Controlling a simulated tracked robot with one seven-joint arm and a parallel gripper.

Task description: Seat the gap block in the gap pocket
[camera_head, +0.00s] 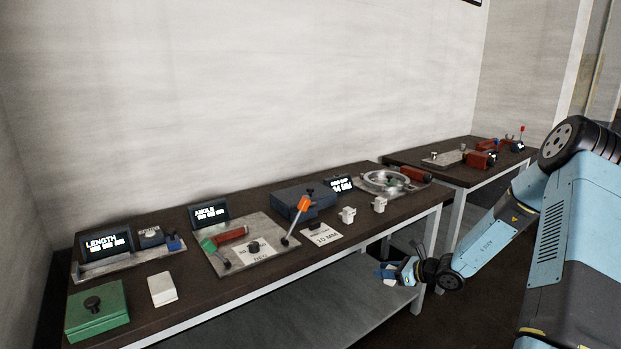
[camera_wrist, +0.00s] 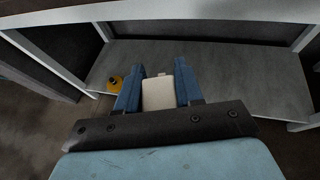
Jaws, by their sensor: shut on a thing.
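My gripper (camera_head: 388,273) is in front of the bench, below the level of its top, near the right front leg. It is shut on a pale block, the gap block (camera_wrist: 158,94), which sits between the blue fingers in the wrist view (camera_wrist: 158,78). In the head view only a small white bit of the block shows at the fingers. On the bench, a metal ring fixture (camera_head: 372,186) stands at the right end beside a small display (camera_head: 341,184). I cannot make out the gap pocket clearly.
Two white blocks (camera_head: 348,215) (camera_head: 379,204) stand near the bench's front edge by a 10 MM card (camera_head: 321,235). A grey lower shelf (camera_wrist: 215,65) carries a small yellow object (camera_wrist: 115,82).

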